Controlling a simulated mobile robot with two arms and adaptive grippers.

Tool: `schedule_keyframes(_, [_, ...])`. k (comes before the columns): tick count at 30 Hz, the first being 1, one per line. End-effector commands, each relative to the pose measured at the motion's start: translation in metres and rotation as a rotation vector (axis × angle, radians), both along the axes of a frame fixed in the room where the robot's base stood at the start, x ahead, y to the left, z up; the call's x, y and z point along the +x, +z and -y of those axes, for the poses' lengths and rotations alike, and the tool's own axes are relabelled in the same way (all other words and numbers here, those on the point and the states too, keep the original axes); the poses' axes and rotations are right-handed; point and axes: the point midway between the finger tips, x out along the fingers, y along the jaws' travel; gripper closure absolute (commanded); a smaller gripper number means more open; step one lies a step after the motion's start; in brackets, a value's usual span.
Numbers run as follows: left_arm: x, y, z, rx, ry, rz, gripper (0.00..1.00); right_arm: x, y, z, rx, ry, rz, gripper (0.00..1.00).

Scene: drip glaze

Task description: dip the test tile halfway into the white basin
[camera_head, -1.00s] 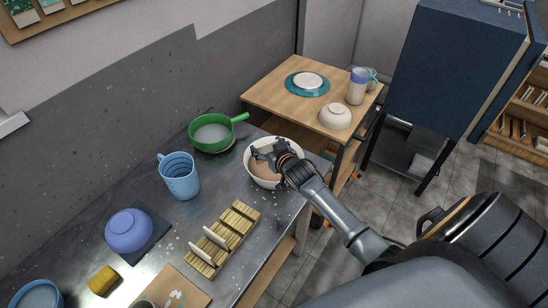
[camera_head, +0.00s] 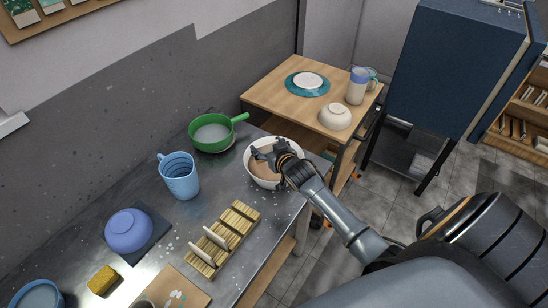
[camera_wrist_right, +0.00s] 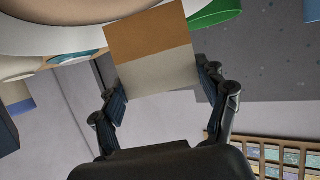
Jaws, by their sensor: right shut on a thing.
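The white basin (camera_head: 249,174) stands at the far right end of the metal counter and holds brown glaze (camera_head: 262,173). My right gripper (camera_head: 259,152) is over the basin, its fingers pointing into its opening. In the right wrist view the gripper (camera_wrist_right: 162,92) is shut on the test tile (camera_wrist_right: 155,65). The tile's far half is brown and the half nearer the fingers is pale grey. The basin's pale rim (camera_wrist_right: 65,42) shows beyond the tile. In the head view the gripper hides the tile, so I cannot tell whether it touches the glaze. My left gripper is out of view.
A green pan (camera_head: 212,134) and a blue mug (camera_head: 179,177) stand left of the basin. A wooden rack (camera_head: 236,224) with pale upright tiles is nearer me. A blue bowl (camera_head: 128,230) and yellow sponge (camera_head: 102,281) lie further left. A wooden side table (camera_head: 270,92) stands behind.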

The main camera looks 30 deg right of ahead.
Motion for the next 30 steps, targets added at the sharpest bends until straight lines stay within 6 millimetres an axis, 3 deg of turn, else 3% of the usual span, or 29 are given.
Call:
schedule_keyframes(10, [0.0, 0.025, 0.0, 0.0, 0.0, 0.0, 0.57, 0.0, 0.03, 0.0, 0.0, 0.0, 0.002, 0.76])
schedule_keyframes(24, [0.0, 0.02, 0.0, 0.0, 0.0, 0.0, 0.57, 0.0, 0.07, 0.0, -0.001, 0.0, 0.003, 0.76])
schedule_keyframes(30, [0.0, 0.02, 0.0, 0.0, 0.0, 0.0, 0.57, 0.0, 0.073, 0.0, 0.0, 0.0, 0.001, 0.76])
